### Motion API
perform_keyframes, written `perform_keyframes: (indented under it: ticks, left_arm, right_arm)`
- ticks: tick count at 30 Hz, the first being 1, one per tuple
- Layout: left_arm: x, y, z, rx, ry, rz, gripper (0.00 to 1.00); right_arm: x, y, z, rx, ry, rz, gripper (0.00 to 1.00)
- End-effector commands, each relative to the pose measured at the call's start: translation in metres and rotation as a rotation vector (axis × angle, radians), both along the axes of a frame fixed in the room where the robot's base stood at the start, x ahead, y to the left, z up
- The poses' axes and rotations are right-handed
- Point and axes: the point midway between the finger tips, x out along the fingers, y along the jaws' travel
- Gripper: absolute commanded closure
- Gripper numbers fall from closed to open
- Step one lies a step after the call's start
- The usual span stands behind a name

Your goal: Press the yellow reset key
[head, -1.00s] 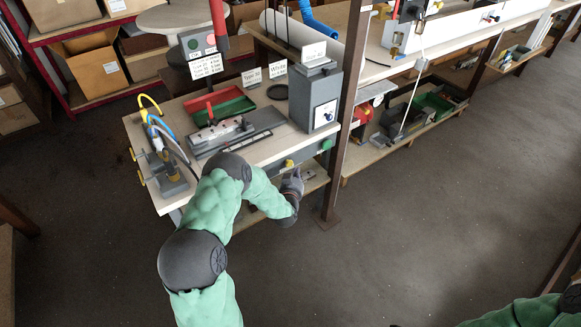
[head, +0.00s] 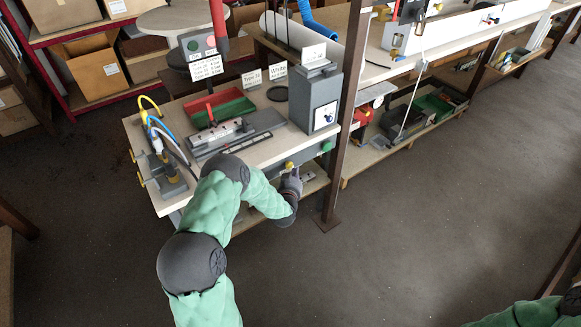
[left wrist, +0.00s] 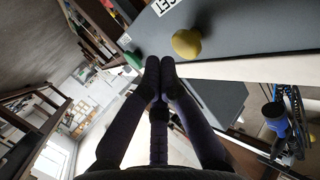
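The yellow reset key (head: 289,165) is a round knob on the grey front panel under the bench top. In the left wrist view the yellow key (left wrist: 186,43) stands out from the panel, beside a white label ending in "SET". My left gripper (head: 291,175) is just below the key in the head view. In the left wrist view its fingertips (left wrist: 160,64) are together with nothing between them. They are close to the key, with a small visible gap; contact does not show. My right gripper is not in view; only part of the right arm shows at the lower right.
A green button (head: 326,146) sits on the same panel, right of the key; it also shows in the left wrist view (left wrist: 133,59). A brown upright post (head: 345,115) stands just right. A lower shelf (head: 312,184) lies under the panel. The floor in front is clear.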

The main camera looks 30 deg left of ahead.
Motion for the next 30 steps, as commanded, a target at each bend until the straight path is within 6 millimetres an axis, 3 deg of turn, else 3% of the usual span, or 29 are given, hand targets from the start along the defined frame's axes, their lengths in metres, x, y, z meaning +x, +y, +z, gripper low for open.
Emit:
perform_keyframes:
  ticks: [30]
  left_arm:
    - [0.0032, 0.0080, 0.0006, 0.000, -0.001, 0.000, 1.00]
  right_arm:
    - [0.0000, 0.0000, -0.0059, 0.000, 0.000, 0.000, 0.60]
